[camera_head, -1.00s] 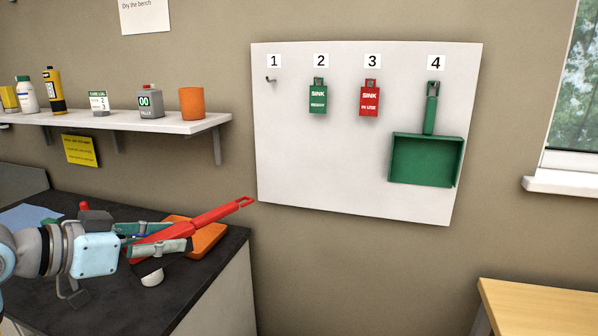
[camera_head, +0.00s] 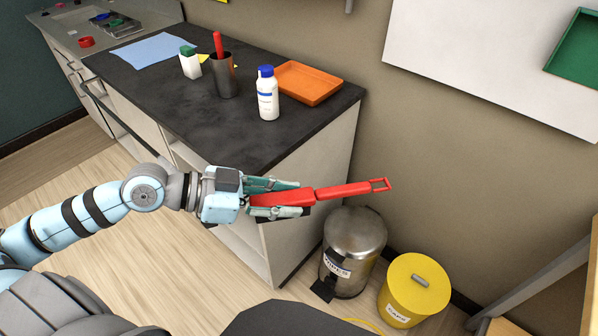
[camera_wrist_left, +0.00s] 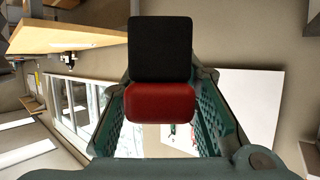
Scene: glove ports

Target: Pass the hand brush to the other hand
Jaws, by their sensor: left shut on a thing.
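The red hand brush (camera_head: 331,193) is held in my left gripper (camera_head: 283,198), with its handle and end loop pointing right in the head view. The brush is in the air in front of the dark bench's near right corner. In the left wrist view the red end of the brush (camera_wrist_left: 161,103) lies between the two green fingers, with a black part (camera_wrist_left: 160,48) beyond it. My left gripper is shut on the brush. My right gripper is in neither view.
The dark bench (camera_head: 160,95) carries a white bottle (camera_head: 267,95), an orange tray (camera_head: 308,84), a dark cup (camera_head: 222,78) and a blue cloth (camera_head: 155,50). A metal pedal bin (camera_head: 353,245) and a yellow bin (camera_head: 413,295) stand on the floor at the right.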

